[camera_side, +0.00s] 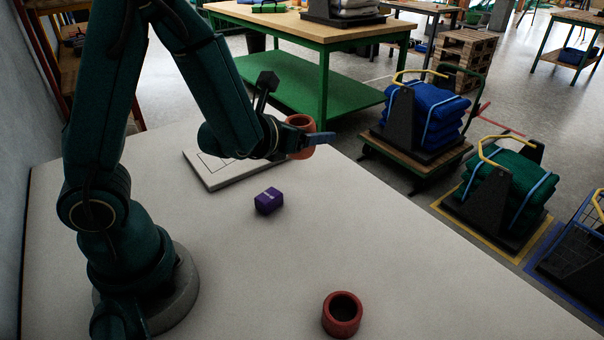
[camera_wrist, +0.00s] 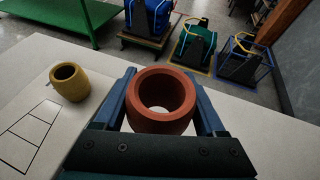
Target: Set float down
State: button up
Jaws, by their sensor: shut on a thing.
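My gripper (camera_side: 312,139) is shut on a red-orange ring-shaped float (camera_side: 299,124), held above the table near its far edge. In the wrist view the float (camera_wrist: 162,92) sits upright between the two blue fingers, its open hole facing up. A second, red float (camera_side: 343,318) stands on the table at the front in the side view. A yellow float (camera_wrist: 70,84) stands at the left in the wrist view, by the marked board; I cannot make it out in the side view.
A white board (camera_side: 206,180) with black outlined cells (camera_wrist: 28,128) lies on the table, partly behind my arm. A purple block (camera_side: 268,201) lies in front of it. The table's right half is largely clear. Carts with blue and green bundles (camera_side: 508,185) stand beyond its edge.

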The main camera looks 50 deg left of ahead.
jog(key=s+a+n+g+y, duration=0.1)
jog(key=s+a+n+y, duration=0.15)
jog(key=a, duration=0.85)
send_over(322, 176)
notch_tip(322, 176, down, 7)
jog(key=shift+f, duration=2)
jog(key=shift+f, duration=0.1)
jog(key=o, duration=1.3)
jog(key=v, duration=1.2)
jog(key=shift+w+d, duration=0.1)
